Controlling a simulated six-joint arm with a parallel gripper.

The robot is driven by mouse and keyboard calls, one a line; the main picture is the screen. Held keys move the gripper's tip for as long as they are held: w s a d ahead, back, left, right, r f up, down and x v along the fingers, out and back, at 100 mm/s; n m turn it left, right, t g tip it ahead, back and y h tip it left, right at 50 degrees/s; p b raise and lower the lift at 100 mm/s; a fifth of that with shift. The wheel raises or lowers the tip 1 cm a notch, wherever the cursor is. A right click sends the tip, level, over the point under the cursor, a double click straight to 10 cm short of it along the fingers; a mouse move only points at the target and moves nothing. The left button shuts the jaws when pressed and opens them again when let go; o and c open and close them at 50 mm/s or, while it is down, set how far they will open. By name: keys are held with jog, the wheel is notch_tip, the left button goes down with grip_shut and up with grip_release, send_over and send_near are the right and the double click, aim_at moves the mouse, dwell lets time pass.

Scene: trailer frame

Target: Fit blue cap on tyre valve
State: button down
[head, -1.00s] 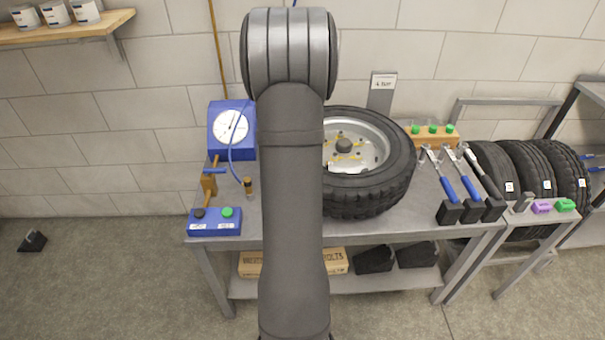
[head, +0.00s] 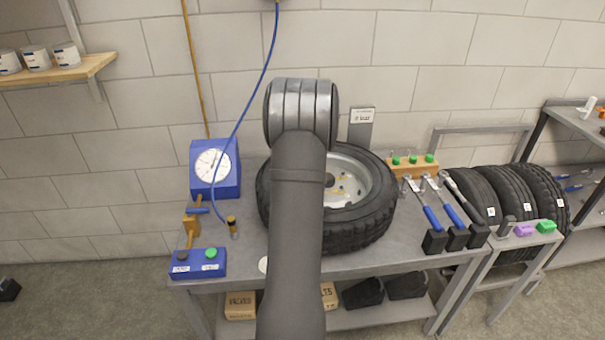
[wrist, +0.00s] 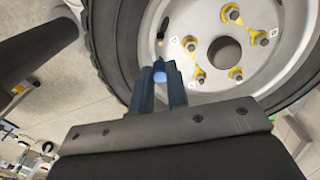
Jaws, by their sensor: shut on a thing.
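In the wrist view my gripper (wrist: 160,70) is shut on the small light-blue cap (wrist: 159,77), held between its two dark blue fingers. Beyond the fingertips is the grey wheel rim (wrist: 203,30) inside the black tyre (wrist: 108,40). In the head view the tyre (head: 365,225) lies flat on the bench, and my arm hides the gripper, cap and valve.
On the bench (head: 250,250), a blue gauge box (head: 214,168) and a blue button box (head: 198,263) stand left of the tyre. Blue-handled tools (head: 432,218) and a wooden block with green caps (head: 413,168) are to its right. A blue hose (head: 250,100) hangs near the gauge.

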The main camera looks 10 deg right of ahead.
jog(key=shift+f, duration=2.6)
jog(key=shift+d+f, duration=0.1)
jog(key=shift+f, duration=0.1)
jog(key=shift+f, duration=1.4)
jog(key=c, duration=1.1)
grip_release()
